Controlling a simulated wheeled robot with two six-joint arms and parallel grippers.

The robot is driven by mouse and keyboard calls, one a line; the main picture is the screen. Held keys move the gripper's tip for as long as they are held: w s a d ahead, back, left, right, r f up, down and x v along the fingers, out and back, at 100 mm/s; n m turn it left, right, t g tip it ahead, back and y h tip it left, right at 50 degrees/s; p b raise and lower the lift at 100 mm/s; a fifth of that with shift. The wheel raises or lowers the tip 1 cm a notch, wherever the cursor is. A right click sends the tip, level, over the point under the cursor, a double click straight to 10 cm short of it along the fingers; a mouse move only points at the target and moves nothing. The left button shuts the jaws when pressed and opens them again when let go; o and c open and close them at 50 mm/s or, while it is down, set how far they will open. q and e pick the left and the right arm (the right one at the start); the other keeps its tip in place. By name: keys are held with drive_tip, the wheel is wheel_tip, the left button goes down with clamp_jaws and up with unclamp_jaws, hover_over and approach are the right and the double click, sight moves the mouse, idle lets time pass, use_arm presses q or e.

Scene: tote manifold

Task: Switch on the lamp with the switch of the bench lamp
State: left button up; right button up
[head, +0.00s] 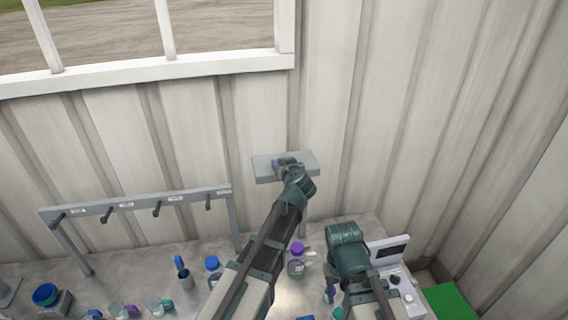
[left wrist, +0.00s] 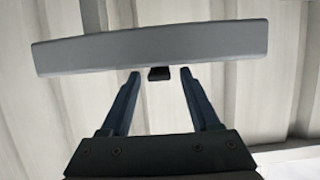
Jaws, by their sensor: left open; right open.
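The bench lamp's head is a flat grey bar (head: 266,169) on a thin grey post (head: 303,207) by the wall. In the left wrist view the lamp head (left wrist: 90,56) spans the top, with a small black switch (left wrist: 159,73) under its edge. My left gripper (left wrist: 160,73) is open, with one fingertip on each side of the switch and a gap on both sides. In the head view the left gripper (head: 287,163) is at the lamp head and hides the switch. My right arm's wrist is low at the right; its gripper is hidden behind it.
A grey rack with hooks (head: 135,205) stands at the left. Bottles such as a purple-capped one (head: 297,262) and a blue-capped one (head: 212,270) stand near my arms. A white device (head: 390,250) and a green mat (head: 448,300) are at the right.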

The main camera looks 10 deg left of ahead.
use_arm(q)
drive_tip(key=shift+s, duration=0.1)
drive_tip(key=p+v, duration=0.2)
drive_tip(key=v, duration=0.5)
drive_tip(key=shift+p, duration=0.3)
drive_tip(key=shift+s+d, duration=0.1)
drive_tip(key=shift+s, duration=0.05)
